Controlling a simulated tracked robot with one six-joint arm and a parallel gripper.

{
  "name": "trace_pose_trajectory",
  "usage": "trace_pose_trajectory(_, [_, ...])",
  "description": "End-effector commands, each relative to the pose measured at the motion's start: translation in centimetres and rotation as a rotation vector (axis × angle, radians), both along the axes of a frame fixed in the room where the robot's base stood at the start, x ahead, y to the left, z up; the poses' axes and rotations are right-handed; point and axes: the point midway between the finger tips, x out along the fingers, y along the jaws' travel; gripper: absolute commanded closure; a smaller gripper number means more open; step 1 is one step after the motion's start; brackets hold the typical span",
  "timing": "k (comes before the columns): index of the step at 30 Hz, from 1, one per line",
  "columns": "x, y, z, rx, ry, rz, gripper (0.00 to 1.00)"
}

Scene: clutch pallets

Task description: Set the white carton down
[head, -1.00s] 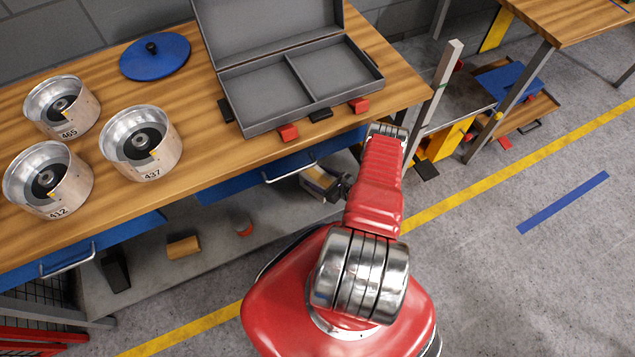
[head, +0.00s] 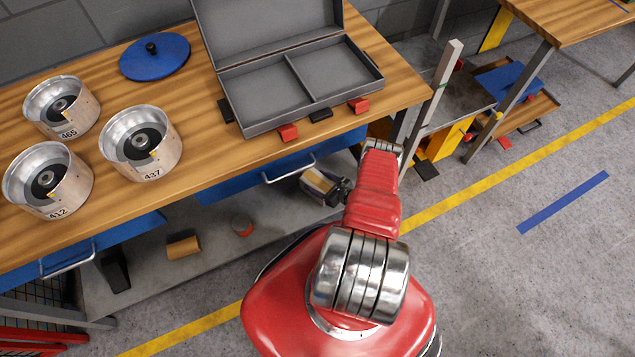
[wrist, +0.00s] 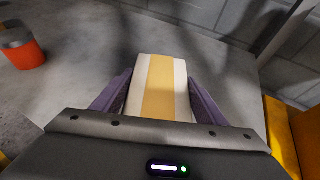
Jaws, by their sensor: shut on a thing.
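The white carton (wrist: 180,72) has a broad yellow stripe down its middle. In the wrist view it sits between the two purple fingers of my gripper (wrist: 157,90), which is shut on it. In the head view the carton (head: 318,182) shows partly beside my dark gripper (head: 341,192), below the front edge of the workbench, over the grey lower shelf (head: 215,255). I cannot tell whether its underside touches the shelf.
A yellow object (wrist: 293,125) is at right in the wrist view.

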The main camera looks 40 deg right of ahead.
Motion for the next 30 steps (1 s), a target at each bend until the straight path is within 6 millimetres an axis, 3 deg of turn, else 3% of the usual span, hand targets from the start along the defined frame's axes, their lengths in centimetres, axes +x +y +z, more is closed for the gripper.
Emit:
trace_pose_trajectory(1, [0.0,0.0,-0.1,-0.001,-0.001,0.000,0.72])
trace_pose_trajectory(2, [0.0,0.0,-0.1,0.000,0.000,0.000,0.32])
trace_pose_trajectory(9, [0.0,0.0,-0.1,0.000,0.000,0.000,0.15])
trace_pose_trajectory(20, [-0.1,0.0,0.1,0.001,0.000,-0.001,0.15])
trace_pose_trajectory(30, [-3.7,-0.7,1.6,0.000,0.000,-0.005,0.15])
